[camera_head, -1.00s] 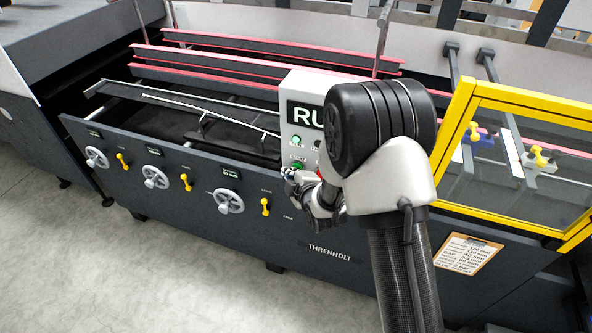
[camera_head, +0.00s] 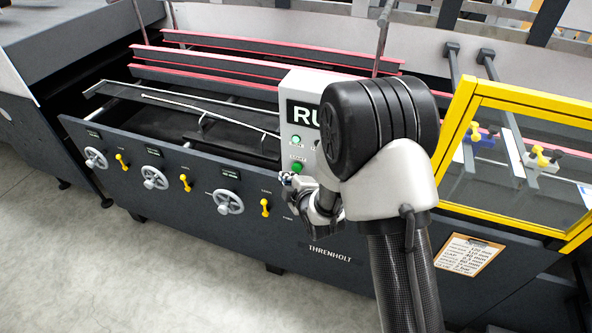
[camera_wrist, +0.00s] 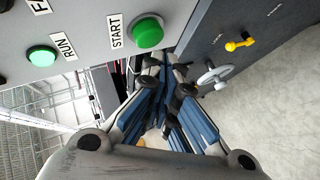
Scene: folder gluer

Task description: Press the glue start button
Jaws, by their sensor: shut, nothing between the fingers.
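The green START button (camera_wrist: 148,32) stands out from the pale control box face in the wrist view, beside its START label. The same button (camera_head: 298,167) shows low on the box in the head view. My gripper (camera_wrist: 163,75) is shut and empty, its blue-padded fingers pointing toward the box's edge. Its tips appear just below the button in the wrist view, apart from it in the picture. In the head view my gripper (camera_head: 288,181) sits just below and left of the button. The exact gap in depth cannot be told.
A green RUN lamp or button (camera_wrist: 42,55) is on the same box (camera_head: 288,95). The machine's dark side panel has handwheels (camera_head: 229,202) and yellow levers (camera_head: 265,207). A yellow-framed guard (camera_head: 461,125) stands to the right. The floor at the lower left is clear.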

